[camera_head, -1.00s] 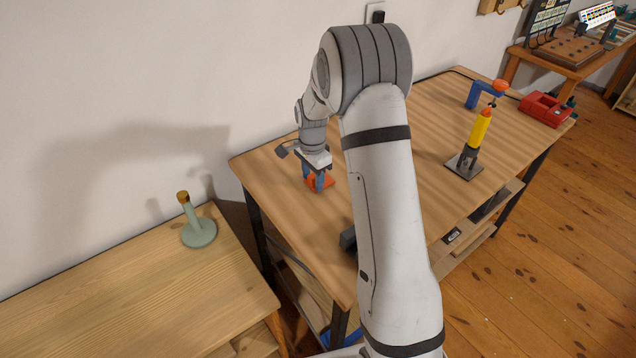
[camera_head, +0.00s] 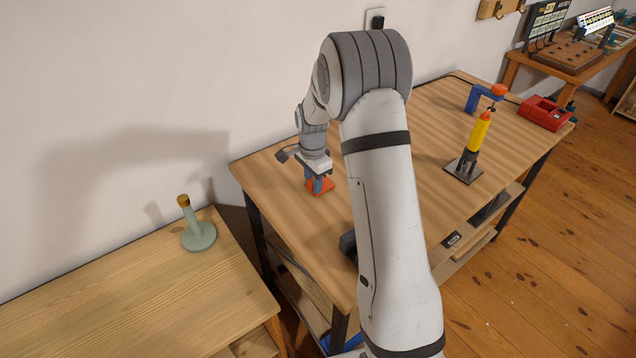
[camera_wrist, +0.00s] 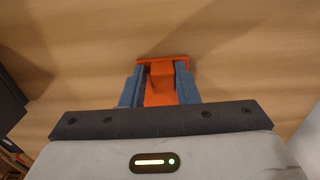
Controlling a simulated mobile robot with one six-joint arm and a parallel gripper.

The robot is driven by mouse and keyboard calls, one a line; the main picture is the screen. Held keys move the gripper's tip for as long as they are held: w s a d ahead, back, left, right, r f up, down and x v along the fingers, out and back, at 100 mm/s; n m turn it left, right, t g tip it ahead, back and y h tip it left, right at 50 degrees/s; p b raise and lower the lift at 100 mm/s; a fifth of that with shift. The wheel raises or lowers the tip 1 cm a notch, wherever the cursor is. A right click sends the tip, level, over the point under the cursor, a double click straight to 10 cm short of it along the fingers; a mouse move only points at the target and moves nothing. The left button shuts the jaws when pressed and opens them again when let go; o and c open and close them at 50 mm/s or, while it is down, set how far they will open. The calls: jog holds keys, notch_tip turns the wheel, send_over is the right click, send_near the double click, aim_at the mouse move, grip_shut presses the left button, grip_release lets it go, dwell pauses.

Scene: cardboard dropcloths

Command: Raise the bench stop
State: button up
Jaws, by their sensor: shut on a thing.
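The bench stop (camera_head: 320,187) is an orange-red piece on the wooden bench top, near the bench's left end. In the wrist view the bench stop (camera_wrist: 162,75) shows a flat plate with a raised block in its middle. My gripper (camera_head: 316,183) is down at the bench top. In the wrist view the two blue-grey fingers of my gripper (camera_wrist: 160,88) stand on either side of the orange block and are closed on it. How far the block stands above the plate is hard to tell.
A yellow cylinder (camera_head: 480,131) stands in a dark holder farther right on the bench (camera_head: 425,130). Behind are a blue-and-orange clamp (camera_head: 483,97) and a red box (camera_head: 546,113). A green stand (camera_head: 198,235) is on the lower table at left. The bench middle is partly hidden by my arm.

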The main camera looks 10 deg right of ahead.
jog(key=shift+s+f, duration=0.1)
jog(key=shift+f, duration=0.2)
